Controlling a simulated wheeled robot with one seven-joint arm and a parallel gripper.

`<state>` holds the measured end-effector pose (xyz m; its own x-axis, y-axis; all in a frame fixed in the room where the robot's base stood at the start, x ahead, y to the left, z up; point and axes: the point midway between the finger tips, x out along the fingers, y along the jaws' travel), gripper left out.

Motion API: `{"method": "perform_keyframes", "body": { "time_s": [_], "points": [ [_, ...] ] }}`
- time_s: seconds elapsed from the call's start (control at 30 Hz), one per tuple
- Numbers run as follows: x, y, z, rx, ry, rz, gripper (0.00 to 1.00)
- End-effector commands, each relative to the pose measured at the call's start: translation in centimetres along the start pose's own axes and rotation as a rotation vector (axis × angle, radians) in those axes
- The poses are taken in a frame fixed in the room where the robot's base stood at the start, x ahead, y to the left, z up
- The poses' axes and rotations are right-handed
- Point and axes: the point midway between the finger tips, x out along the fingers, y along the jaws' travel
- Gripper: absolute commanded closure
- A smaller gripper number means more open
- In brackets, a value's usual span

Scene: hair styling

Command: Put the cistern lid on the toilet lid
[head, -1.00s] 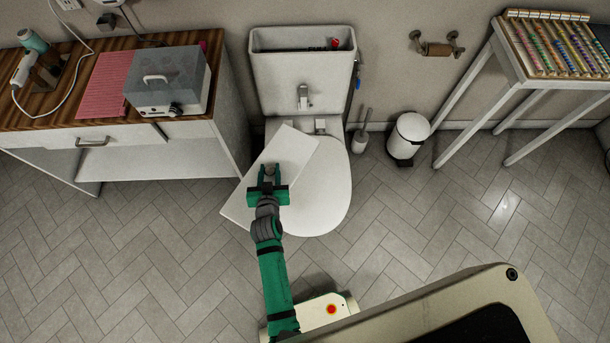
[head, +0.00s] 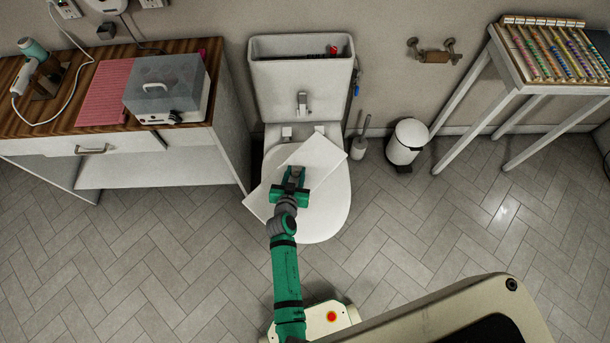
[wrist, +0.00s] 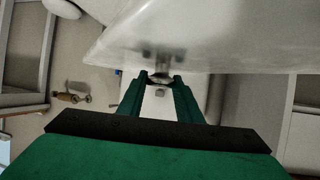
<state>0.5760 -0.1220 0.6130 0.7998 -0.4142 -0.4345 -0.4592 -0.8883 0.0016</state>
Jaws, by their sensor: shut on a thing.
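The white rectangular cistern lid (head: 320,156) lies diagonally over the toilet lid in the head view, and its pale slab fills the top of the wrist view (wrist: 210,35). My gripper (head: 294,174) is shut on the cistern lid near its middle; its fingertips (wrist: 160,80) meet the slab in the wrist view. The white toilet lid (head: 325,208) is down, with its rounded front and right side showing; the rest is hidden under the slab. I cannot tell whether the two lids touch. The open cistern (head: 300,78) stands behind.
A toilet brush (head: 360,146), a white bin (head: 405,143) and a white table (head: 500,85) are on the right.

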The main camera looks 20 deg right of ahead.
Motion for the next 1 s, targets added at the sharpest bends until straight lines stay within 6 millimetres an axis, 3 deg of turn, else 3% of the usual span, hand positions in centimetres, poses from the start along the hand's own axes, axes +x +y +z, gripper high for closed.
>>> {"method": "perform_keyframes", "body": {
  "time_s": [0.1, 0.3, 1.0],
  "points": [
    [2.2, 1.1, 1.2, 0.000, 0.000, 0.001, 1.00],
    [4.7, 2.4, 2.7, 0.000, 0.002, 0.001, 1.00],
    [7.3, 3.0, 6.2, -0.001, 0.002, 0.000, 1.00]
  ]
}}
